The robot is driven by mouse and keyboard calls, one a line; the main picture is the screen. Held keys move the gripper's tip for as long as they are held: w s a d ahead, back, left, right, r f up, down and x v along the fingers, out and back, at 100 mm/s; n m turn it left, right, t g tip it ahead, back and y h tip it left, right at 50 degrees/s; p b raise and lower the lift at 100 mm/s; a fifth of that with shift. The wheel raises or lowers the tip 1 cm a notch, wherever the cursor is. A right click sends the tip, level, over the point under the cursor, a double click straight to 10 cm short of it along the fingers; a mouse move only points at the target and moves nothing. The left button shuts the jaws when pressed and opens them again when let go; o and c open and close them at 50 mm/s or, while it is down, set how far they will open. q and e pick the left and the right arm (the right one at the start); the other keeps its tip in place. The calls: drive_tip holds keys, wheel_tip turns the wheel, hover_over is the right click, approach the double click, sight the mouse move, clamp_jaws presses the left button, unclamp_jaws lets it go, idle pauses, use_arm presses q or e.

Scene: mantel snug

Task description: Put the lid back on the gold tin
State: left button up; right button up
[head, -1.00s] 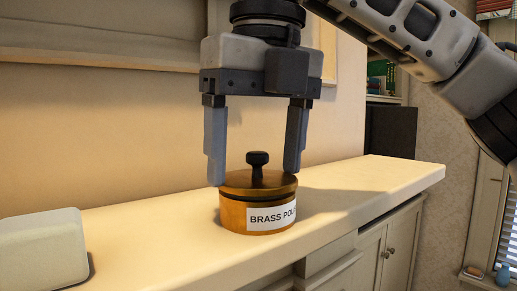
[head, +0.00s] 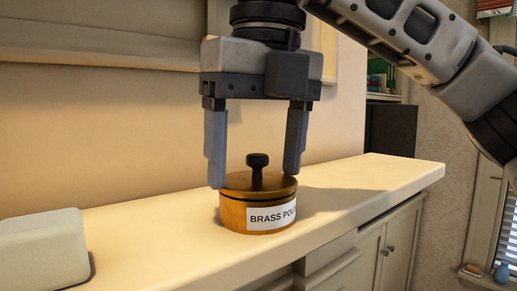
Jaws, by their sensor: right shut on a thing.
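The gold tin (head: 238,216) stands upright on the cream mantel shelf, with a white label reading "BRASS POL…", its end cut off by the curve. The round brass-coloured lid (head: 236,184), with a black knob (head: 257,165), is level over the tin's mouth. A thin dark line shows between lid and tin; I cannot tell whether the lid is fully seated. My right gripper (head: 254,180) points down from above, its two fingers shut on the lid's rim at opposite sides, with the knob between them. My left gripper is not in view.
The wall (head: 120,135) rises close behind. Cupboard doors (head: 385,250) lie below the front edge.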

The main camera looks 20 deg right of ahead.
idle(0.7)
drive_tip(key=o, duration=1.1)
drive_tip(key=shift+o, duration=0.2)
drive_tip(key=shift+r, duration=0.1)
drive_tip(key=shift+r+p, duration=0.65)
drive_tip(key=shift+r, duration=2.75)
clamp_jaws()
